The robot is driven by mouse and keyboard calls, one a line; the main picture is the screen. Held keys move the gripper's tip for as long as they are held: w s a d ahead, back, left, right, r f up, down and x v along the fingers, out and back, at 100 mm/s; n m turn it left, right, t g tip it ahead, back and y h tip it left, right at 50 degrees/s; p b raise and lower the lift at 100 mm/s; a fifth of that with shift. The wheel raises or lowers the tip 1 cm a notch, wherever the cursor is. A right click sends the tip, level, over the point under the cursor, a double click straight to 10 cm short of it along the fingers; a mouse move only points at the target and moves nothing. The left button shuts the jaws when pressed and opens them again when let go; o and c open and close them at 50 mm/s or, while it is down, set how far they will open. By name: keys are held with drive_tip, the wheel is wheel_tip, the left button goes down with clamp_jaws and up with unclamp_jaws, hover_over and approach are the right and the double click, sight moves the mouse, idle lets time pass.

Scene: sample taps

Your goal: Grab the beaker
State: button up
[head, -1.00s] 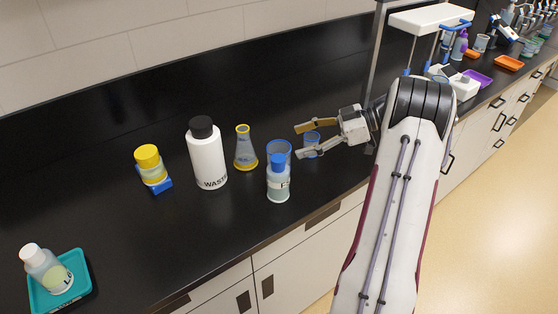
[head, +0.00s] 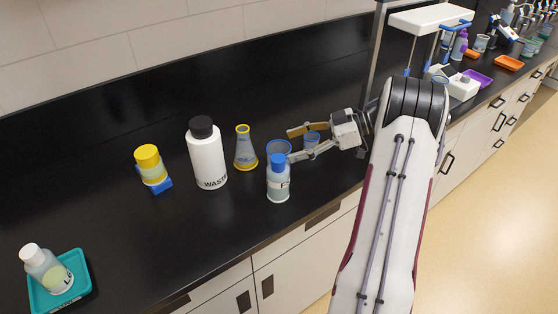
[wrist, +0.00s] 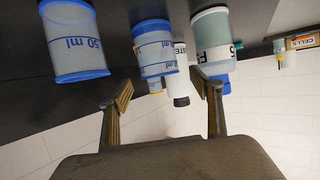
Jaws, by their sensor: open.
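Two clear beakers with blue rims stand on the black counter. One beaker (head: 280,147) is partly hidden behind a blue-capped bottle (head: 278,184); it shows ahead, between the fingertip directions, in the wrist view (wrist: 157,48). A smaller-looking beaker (head: 312,136) appears between my fingers in the head view, but in the wrist view the "50 ml" beaker (wrist: 72,42) lies outside the left finger. My gripper (head: 291,145) is open and empty, pointing left, its tips by the first beaker's rim in the head view. I cannot tell whether they touch.
The blue-capped bottle stands close in front of the first beaker. A yellow-rimmed flask (head: 245,150) and a white waste bottle (head: 207,155) stand to the left. Further left are a yellow-capped bottle (head: 151,166) and a teal tray (head: 80,287).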

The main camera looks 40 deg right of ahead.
sight(279, 148)
drive_tip(key=shift+x, duration=2.6)
drive_tip(key=shift+w+r, duration=0.1)
drive_tip(key=shift+r, duration=0.05)
drive_tip(key=c, duration=1.1)
